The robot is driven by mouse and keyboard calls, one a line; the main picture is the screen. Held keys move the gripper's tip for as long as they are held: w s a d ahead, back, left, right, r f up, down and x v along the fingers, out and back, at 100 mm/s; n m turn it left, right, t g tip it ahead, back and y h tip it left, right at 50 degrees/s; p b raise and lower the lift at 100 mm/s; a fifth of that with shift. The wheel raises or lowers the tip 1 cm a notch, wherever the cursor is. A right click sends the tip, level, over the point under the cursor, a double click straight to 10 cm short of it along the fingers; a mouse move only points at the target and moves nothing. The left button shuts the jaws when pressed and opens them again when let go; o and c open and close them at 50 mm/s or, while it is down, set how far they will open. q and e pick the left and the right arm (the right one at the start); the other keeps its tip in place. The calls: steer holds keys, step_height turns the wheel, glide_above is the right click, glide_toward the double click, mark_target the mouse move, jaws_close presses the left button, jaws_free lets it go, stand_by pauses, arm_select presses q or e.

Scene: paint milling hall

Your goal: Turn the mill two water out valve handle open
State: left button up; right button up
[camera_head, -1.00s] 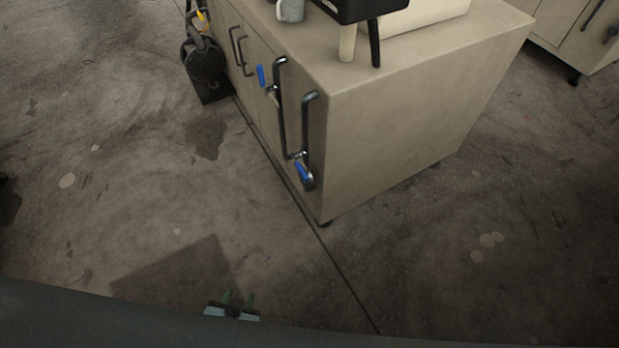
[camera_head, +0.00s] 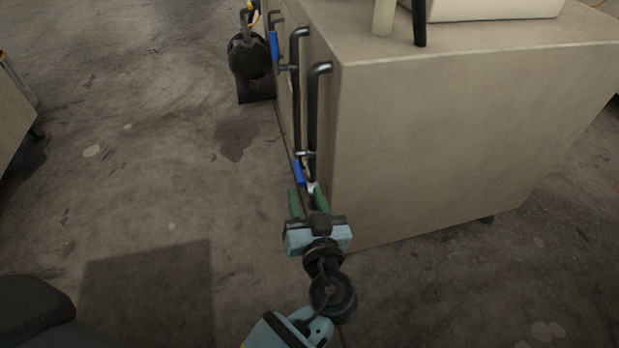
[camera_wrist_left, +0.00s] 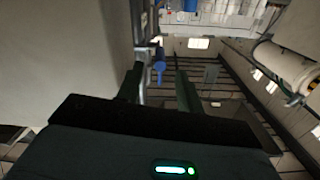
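Two valves with blue handles are on the beige cabinet's left face. The lower blue handle (camera_head: 298,172) hangs near the front corner, beside the lower end of a dark pipe. The upper blue handle (camera_head: 274,47) is farther back. No label shows which one is mill two water out. My left gripper (camera_head: 307,198) is open and empty, with its green fingers pointing at the lower handle from just in front. In the left wrist view, a blue handle (camera_wrist_left: 159,68) shows between the fingertips (camera_wrist_left: 159,84); whether they touch it cannot be told. My right gripper is not in view.
The beige cabinet (camera_head: 450,140) stands close on the right of my left gripper. Dark vertical pipes (camera_head: 314,120) stick out along its face. A black round object on a stand (camera_head: 250,58) is on the floor behind. The floor to the left is clear.

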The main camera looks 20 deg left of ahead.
mark_target(297, 168)
arm_select(q)
steer(key=shift+w+r, duration=0.1)
steer(key=shift+r, duration=0.05)
steer(key=shift+w+a, duration=0.1)
steer(key=shift+a, duration=0.05)
steer(key=x, duration=0.7)
steer(key=shift+w+a, duration=0.15)
jaws_close()
